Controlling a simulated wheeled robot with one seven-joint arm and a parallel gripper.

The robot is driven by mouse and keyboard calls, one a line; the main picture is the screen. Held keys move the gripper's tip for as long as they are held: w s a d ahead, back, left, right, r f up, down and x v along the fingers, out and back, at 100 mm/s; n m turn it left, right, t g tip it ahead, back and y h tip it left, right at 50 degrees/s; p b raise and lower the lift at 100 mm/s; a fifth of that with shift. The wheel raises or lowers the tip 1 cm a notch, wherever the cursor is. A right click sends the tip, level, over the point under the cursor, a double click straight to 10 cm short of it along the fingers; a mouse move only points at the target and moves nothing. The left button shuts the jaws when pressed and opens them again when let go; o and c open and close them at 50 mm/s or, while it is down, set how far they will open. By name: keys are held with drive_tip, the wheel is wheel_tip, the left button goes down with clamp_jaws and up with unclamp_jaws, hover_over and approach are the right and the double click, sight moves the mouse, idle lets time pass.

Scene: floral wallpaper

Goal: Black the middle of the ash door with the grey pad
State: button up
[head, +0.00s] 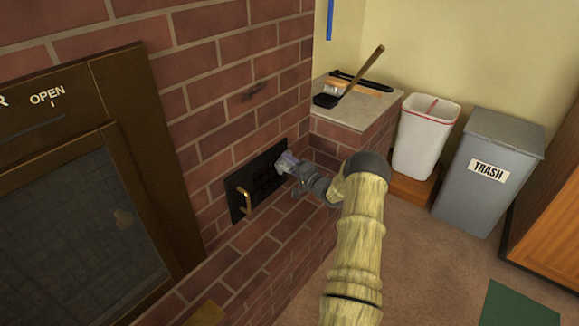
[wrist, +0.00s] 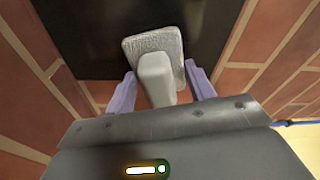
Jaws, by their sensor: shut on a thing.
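The ash door (head: 262,180) is a small black plate set low in the brick wall, with a brass handle (head: 244,200) at its left end. My gripper (head: 290,166) is at the door's right part, shut on the grey pad (wrist: 152,44). In the wrist view the pad's block-shaped grip stands between the two purple fingers, and the pad lies over the black door (wrist: 85,35). I cannot tell if the pad touches the door. In the head view the gripper mostly hides the pad.
A brown-framed oven door (head: 140,140) marked OPEN is at left. A brick ledge (head: 345,112) at right holds a shovel (head: 328,100) and brushes. A white bin (head: 424,140) and grey trash bin (head: 486,165) stand beyond. The carpet (head: 430,260) is mostly clear.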

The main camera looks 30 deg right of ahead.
drive_tip(key=s+d+p, duration=0.2)
drive_tip(key=s, duration=0.3)
drive_tip(key=shift+s, duration=0.35)
idle(0.4)
drive_tip(key=s, duration=0.1)
drive_tip(key=s+d+p, duration=0.1)
drive_tip(key=shift+s, duration=0.4)
drive_tip(key=shift+d, duration=0.1)
idle(0.5)
